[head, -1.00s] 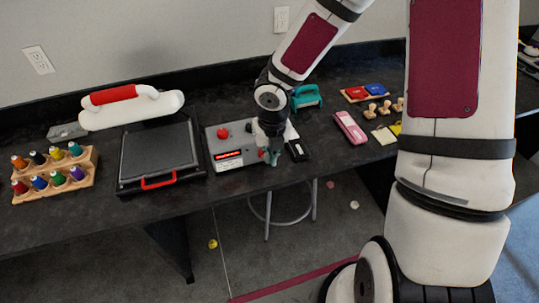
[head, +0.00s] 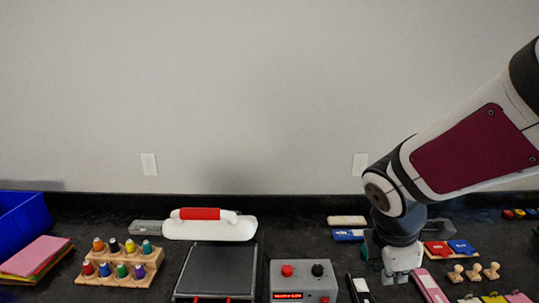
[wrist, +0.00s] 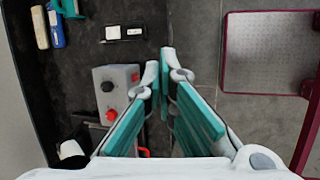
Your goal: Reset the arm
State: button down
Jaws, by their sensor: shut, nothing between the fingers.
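My arm reaches in from the right in the head view, bent at a dark joint, with its lower end pointing down. My gripper (head: 396,277) is over the dark worktop, right of the grey control box (head: 303,282) in the picture. In the wrist view my gripper (wrist: 164,75) shows teal-padded fingers whose tips come together with nothing held. The exact height of the gripper above the table cannot be told.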

jog(key=s+a+r+m+t+y, duration=0.2)
jog(key=s+r+m, duration=0.8)
jog(key=m, duration=0.7)
jog(key=shift+s+a+r+t+y, duration=0.3)
jog(key=shift+s+a+y, duration=0.5)
jog(key=shift+s, duration=0.55)
jog(key=shift+a, duration=0.1)
